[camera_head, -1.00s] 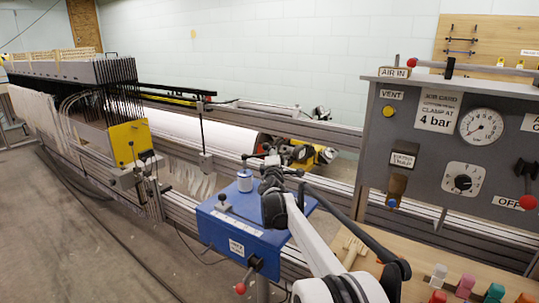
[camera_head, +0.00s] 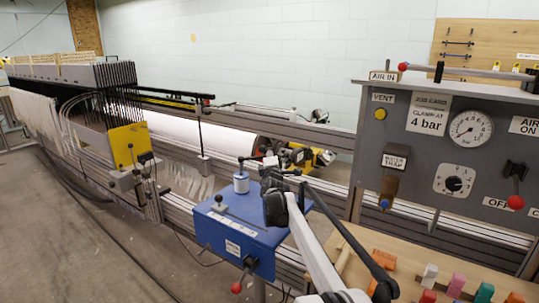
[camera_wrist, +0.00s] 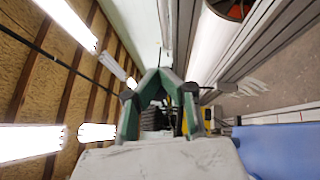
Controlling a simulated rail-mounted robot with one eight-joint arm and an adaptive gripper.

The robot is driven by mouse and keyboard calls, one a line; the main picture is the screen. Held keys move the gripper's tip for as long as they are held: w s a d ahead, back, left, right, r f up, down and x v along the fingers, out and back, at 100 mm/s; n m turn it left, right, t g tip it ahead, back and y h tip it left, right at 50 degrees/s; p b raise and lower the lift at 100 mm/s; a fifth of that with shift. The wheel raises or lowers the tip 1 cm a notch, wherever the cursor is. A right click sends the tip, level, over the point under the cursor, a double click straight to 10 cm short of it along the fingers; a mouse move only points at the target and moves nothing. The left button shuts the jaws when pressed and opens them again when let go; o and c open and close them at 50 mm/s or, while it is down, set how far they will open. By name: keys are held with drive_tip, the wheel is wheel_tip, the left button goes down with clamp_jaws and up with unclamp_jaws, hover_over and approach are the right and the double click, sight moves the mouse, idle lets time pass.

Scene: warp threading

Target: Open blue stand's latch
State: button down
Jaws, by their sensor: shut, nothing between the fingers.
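The blue stand (camera_head: 268,240) is a blue box beside the rail in the middle of the head view. A small black knob (camera_head: 218,198) and a pale cylinder stand on its top. A lever with a red ball (camera_head: 236,287) hangs on its front. I cannot tell which of these is the latch. My gripper (camera_head: 271,164) is over the stand's far right part, and my arm hides some of its top. In the wrist view, my gripper's green fingers (camera_wrist: 160,76) meet at their tips with nothing between them. The stand's blue side (camera_wrist: 280,150) shows at lower right there.
A grey control panel (camera_head: 450,110) with a gauge, levers and labels stands at right. A wooden bench (camera_head: 370,255) with coloured pegs is below it. The loom's metal rails (camera_head: 300,140) and white roll (camera_head: 215,138) run behind the stand.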

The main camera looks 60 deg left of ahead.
drive_tip(key=shift+s+d, duration=0.1)
drive_tip(key=shift+d, duration=0.05)
drive_tip(key=v, duration=1.1)
drive_tip(key=shift+d, duration=0.35)
drive_tip(key=shift+s, duration=0.1)
idle(0.4)
